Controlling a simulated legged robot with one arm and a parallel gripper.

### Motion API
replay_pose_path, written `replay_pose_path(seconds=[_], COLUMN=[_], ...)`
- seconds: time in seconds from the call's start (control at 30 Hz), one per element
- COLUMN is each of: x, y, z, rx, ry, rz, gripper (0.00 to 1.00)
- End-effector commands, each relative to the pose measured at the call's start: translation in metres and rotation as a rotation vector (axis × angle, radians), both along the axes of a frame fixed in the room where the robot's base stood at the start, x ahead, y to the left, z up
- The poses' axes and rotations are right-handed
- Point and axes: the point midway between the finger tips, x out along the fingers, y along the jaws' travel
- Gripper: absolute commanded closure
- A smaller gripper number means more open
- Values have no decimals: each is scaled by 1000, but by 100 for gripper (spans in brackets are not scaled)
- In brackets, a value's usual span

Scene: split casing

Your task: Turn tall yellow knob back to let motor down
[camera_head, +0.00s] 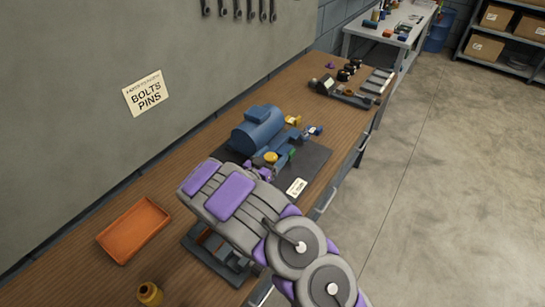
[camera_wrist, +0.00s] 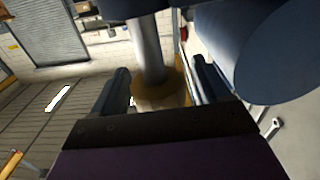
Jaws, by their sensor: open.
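The blue motor (camera_head: 257,129) sits on a dark mat on the bench in the head view. A yellow knob (camera_head: 271,157) stands beside it, close to my arm. In the wrist view a dull yellow knob (camera_wrist: 158,92) below a grey shaft (camera_wrist: 148,48) lies between the two dark fingers of my gripper (camera_wrist: 162,84). The fingers are apart, one on each side of it; I cannot tell whether either touches. The blue motor body (camera_wrist: 275,48) fills the right of the wrist view. My arm hides part of the assembly in the head view.
A second yellow part (camera_head: 293,121) and blue fittings are behind the motor. A white label (camera_head: 297,187) lies on the mat (camera_head: 316,158). An orange tray (camera_head: 135,229) and a brass-coloured cup (camera_head: 150,293) are at the left. Small parts (camera_head: 345,92) stand farther along the bench.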

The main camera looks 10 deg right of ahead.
Motion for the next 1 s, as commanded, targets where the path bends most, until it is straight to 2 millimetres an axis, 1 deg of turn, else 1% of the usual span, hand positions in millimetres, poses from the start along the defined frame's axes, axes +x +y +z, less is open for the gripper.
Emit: replay_pose_path(seconds=[0.3, 0.37, 0.83, 0.87, 1.0], x=[1, 1, 2, 2, 2], y=[-1, -1, -1, -1, 0], z=[0, 0, 0, 0, 0], rx=[-1, 0, 0, 0, 0], ry=[1, 0, 0, 0, 0], rz=[0, 0, 2, 2, 8], gripper=[24, 29, 74, 75, 75])
